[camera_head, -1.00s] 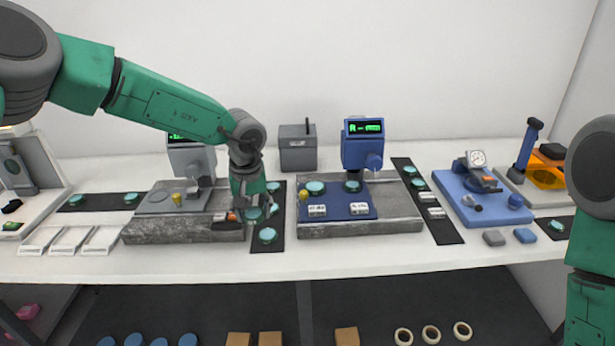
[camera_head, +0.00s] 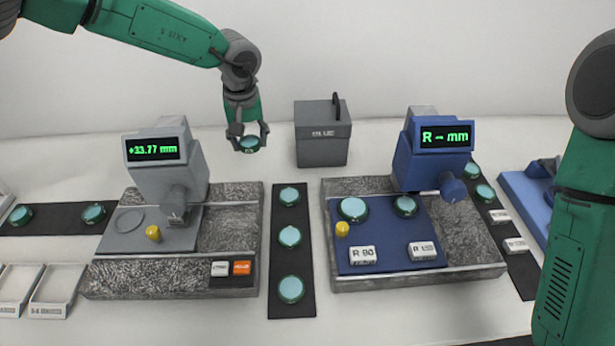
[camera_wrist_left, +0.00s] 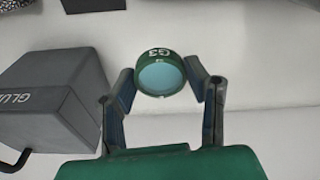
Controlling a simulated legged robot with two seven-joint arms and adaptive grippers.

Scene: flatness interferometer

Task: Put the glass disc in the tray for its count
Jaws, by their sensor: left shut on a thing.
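My left gripper (camera_head: 249,140) is shut on a green-rimmed glass disc (camera_head: 249,146), held in the air behind the grey gauge and left of the dark grey box. In the left wrist view the disc (camera_wrist_left: 160,75) sits between the two fingers, with a mark on its rim that looks like "G3". White trays stand at the lower left: one at the edge (camera_head: 6,308) and one beside it (camera_head: 34,310). Their front labels are too small to read. My right gripper is out of view; only my right arm shows.
The grey gauge (camera_head: 165,172) reads +33.77 mm. The blue gauge (camera_head: 430,160) reads "R -- mm" above a blue plate (camera_head: 385,215) with two discs. A black strip (camera_head: 291,262) with three discs lies between them. The dark grey box (camera_head: 322,140) stands right of my left gripper.

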